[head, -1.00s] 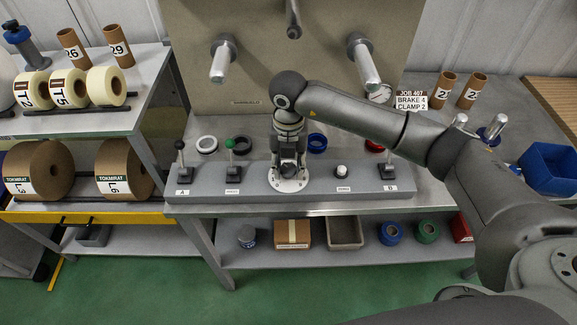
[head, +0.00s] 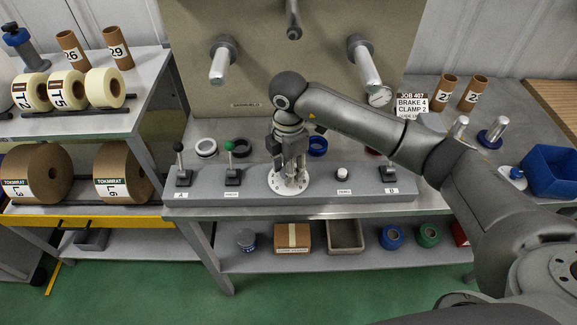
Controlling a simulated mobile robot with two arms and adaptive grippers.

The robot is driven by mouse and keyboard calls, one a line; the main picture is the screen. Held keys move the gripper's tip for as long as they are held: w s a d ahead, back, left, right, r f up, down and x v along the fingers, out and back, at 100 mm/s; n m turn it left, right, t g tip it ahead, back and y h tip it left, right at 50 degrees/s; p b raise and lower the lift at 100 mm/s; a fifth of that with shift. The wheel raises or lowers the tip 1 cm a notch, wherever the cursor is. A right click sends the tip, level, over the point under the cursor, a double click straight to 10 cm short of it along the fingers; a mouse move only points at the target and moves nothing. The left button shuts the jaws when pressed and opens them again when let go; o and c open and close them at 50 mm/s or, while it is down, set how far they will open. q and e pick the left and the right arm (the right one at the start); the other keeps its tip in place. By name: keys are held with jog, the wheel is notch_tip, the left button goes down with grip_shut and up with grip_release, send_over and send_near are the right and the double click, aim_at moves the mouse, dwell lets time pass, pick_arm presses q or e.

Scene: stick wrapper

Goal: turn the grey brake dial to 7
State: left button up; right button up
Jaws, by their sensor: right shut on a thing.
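The brake dial's round pale scale plate (head: 275,184) sits in the middle of the long grey control panel. My right gripper (head: 292,178) reaches down over it from above and is shut on the grey dial. The fingers hide most of the knob, and the scale numbers and pointer are too small to read. My left gripper is out of view.
A green-topped lever (head: 230,160) and a black-topped lever (head: 179,160) stand left of the dial. Coloured rings lie behind the panel.

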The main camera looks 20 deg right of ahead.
jog(key=m, duration=0.4)
jog(key=shift+r+m+p, duration=0.15)
jog(key=shift+m+p, duration=0.25)
jog(key=m+p, duration=0.1)
jog(key=m, duration=0.1)
jog(key=shift+m, duration=0.3)
jog(key=m+p, duration=0.1)
jog(key=p, duration=0.1)
jog(key=m+p, duration=0.2)
jog(key=p, duration=0.1)
jog(key=shift+r+m, duration=0.2)
jog(key=shift+m, duration=0.1)
jog(key=shift+w+f+m+p, duration=0.1)
jog(key=shift+f+m+p, duration=0.1)
jog(key=shift+m+p, duration=0.65)
jog(key=o, duration=1)
jog(key=shift+f, duration=0.1)
jog(key=shift+o, duration=0.2)
